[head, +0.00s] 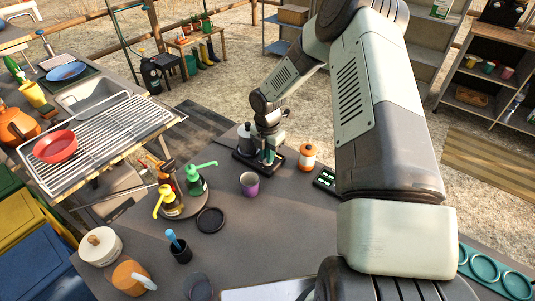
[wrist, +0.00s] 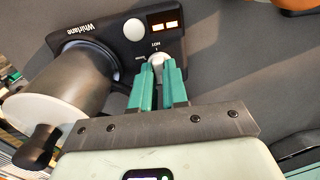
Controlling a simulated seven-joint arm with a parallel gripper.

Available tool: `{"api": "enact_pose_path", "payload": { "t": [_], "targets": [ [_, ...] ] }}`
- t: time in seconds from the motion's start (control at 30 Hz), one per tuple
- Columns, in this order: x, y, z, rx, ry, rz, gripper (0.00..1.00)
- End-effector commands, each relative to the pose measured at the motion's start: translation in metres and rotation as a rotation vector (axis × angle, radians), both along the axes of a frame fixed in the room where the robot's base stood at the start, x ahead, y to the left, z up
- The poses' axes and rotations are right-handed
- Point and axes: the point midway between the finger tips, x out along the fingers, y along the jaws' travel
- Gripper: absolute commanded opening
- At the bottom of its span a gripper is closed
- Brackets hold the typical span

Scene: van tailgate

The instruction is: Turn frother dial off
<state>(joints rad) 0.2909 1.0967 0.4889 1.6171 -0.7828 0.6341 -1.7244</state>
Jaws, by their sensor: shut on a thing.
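The frother is a black-based unit marked "Whirlane" (wrist: 101,38) with a dark metal jug on it and a white lid. In the head view the frother (head: 245,138) stands at the far edge of the dark table. Its dial (wrist: 157,60) is a small pale knob on the base's front panel, below the label "HOT". My gripper (wrist: 158,76) has its two green fingers on either side of the dial, shut on it. In the head view my gripper (head: 269,155) is at the frother's right side. The dial's pointer is mostly hidden by the fingers.
A round white button (wrist: 134,29) and a lit orange display (wrist: 164,25) sit on the panel. An orange jar (head: 307,157) stands right of the frother, and a purple cup (head: 249,184) in front. Syrup bottles stand on a round tray to the left.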

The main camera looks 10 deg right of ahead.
Motion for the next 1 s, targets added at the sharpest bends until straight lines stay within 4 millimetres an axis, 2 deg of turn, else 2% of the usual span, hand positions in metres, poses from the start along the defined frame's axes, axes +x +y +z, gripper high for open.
{"api": "enact_pose_path", "payload": {
  "t": [0.6,0.63,0.67,1.0],
  "targets": [
    [-0.0002,-0.0011,0.0004,-0.002,0.001,0.042,0.00],
    [-0.0001,-0.0012,0.0004,-0.002,0.001,0.041,0.19],
    [-0.0001,-0.0011,0.0004,-0.002,0.001,0.041,0.23],
    [0.0004,-0.0005,0.0028,-0.001,-0.001,0.039,0.24]
  ]
}}
